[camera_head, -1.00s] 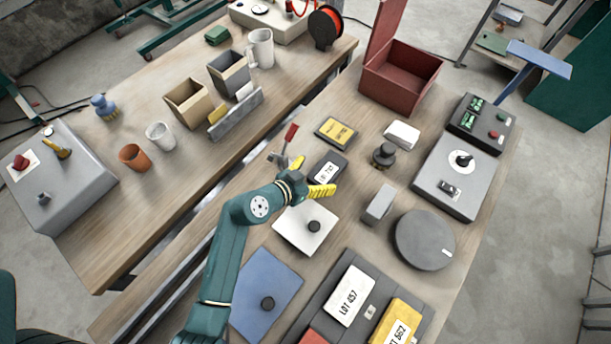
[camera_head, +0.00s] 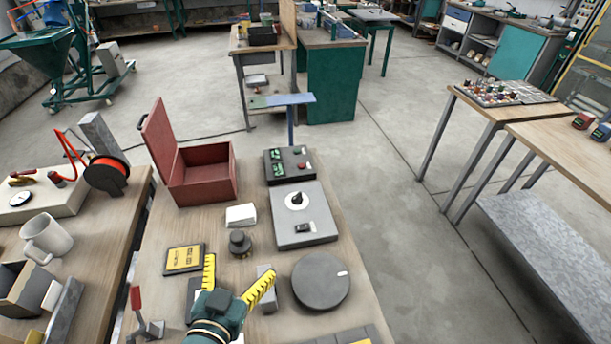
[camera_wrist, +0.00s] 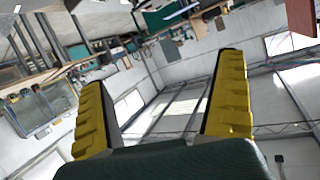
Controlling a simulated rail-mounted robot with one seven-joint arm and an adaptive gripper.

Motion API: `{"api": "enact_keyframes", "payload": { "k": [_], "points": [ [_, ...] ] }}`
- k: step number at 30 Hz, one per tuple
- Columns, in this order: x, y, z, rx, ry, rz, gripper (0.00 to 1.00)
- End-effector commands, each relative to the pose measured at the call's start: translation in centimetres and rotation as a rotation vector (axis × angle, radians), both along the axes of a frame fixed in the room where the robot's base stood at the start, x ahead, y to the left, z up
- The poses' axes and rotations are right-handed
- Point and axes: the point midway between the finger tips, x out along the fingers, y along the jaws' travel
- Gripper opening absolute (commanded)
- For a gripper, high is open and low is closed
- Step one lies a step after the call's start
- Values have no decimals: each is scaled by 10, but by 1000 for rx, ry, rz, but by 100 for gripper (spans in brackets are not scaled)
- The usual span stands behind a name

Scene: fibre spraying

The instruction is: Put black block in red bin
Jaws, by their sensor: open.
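The red bin (camera_head: 207,190) is an open red box with its lid raised, at the far left of the near table. My gripper (camera_head: 238,268) has yellow fingers spread apart and empty, in front of the bin and over the table's middle. In the wrist view the fingers (camera_wrist: 163,75) are also apart, with nothing between them; no block shows there.
Near my gripper are a yellow-labelled dark case (camera_head: 184,259), a grey block (camera_head: 267,290), a black knob (camera_head: 240,243), a white block (camera_head: 241,215) and a round dark disc (camera_head: 321,281). A grey control box (camera_head: 303,222) stands to the right. A red-handled toggle clamp (camera_head: 136,298) stands at left.

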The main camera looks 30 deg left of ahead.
Motion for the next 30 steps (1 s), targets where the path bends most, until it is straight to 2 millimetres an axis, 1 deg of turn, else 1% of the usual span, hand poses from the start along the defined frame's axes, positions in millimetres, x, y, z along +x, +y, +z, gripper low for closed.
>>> {"api": "enact_keyframes", "payload": {
  "k": [1,2,3,5,6,8,9,12,13,15,17,30],
  "points": [
    [32,-35,38,48,-52,-70,100],
    [47,-56,58,69,-85,-101,100],
    [64,-85,87,91,-138,-142,100],
    [82,-134,131,110,-228,-203,100],
    [89,-168,160,114,-295,-244,100],
    [91,-218,202,105,-399,-303,100],
    [87,-248,227,89,-467,-337,100],
    [70,-304,276,36,-606,-406,100],
    [64,-315,286,21,-636,-421,100],
    [54,-332,302,-9,-685,-444,100],
    [50,-339,308,-22,-706,-452,100],
    [50,-339,307,-6,-699,-452,100]
  ]
}}
